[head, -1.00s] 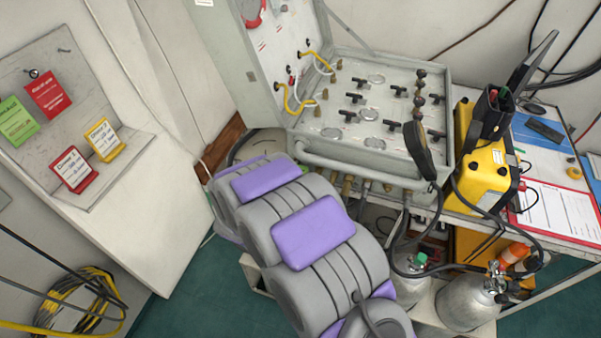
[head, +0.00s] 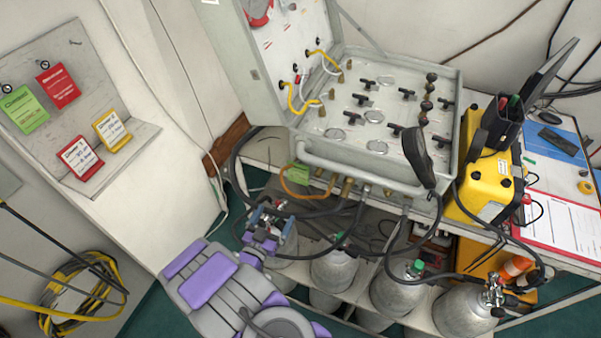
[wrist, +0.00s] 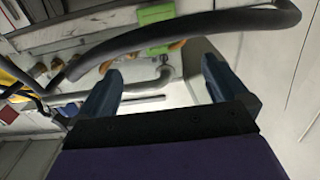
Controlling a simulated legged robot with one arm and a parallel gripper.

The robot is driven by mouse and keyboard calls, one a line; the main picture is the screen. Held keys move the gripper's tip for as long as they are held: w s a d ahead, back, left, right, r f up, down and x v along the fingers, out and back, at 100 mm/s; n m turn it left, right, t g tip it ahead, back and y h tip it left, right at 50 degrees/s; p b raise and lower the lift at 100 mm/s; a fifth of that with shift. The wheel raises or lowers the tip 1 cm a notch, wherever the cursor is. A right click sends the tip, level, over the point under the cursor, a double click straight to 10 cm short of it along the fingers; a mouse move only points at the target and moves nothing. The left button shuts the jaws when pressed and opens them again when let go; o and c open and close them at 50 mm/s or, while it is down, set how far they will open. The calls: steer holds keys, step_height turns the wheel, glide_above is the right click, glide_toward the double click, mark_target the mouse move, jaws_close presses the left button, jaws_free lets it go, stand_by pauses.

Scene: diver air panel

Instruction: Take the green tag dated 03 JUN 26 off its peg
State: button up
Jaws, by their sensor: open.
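A green tag (head: 298,174) hangs below the front left edge of the air panel (head: 385,190), beside an orange hose loop. It also shows in the wrist view (wrist: 155,33), beyond my fingertips. Another green tag (head: 24,108) hangs from a peg on the grey board (head: 62,50) at the left. I cannot read a date on either tag. My gripper (head: 268,212) is low and to the left of the panel tag, apart from it. In the wrist view its two fingers (wrist: 162,78) are spread, with nothing between them.
A red tag (head: 58,86) hangs beside the board's green tag. Red and yellow cards (head: 112,130) stand on the ledge below. Grey gas cylinders (head: 335,270) and dark hoses crowd the space under the panel. A thick grey hose (wrist: 185,30) crosses the wrist view near the tag.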

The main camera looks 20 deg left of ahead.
steer(key=w, duration=0.1)
steer(key=b, duration=0.2)
glide_toward(298, 173)
steer(key=w, duration=0.3)
steer(key=shift+w+d+f+b, duration=0.15)
steer(key=shift+w+b, duration=0.15)
steer(key=shift+w, duration=0.7)
steer(key=shift+w+d+f+b, duration=0.1)
steer(key=shift+w+d+b, duration=0.15)
steer(key=shift+w, duration=0.8)
steer(key=shift+w+a, duration=0.1)
steer(key=shift+w, duration=0.65)
steer(key=shift+c, duration=0.4)
steer(key=c, duration=0.8)
steer(key=shift+r, duration=0.2)
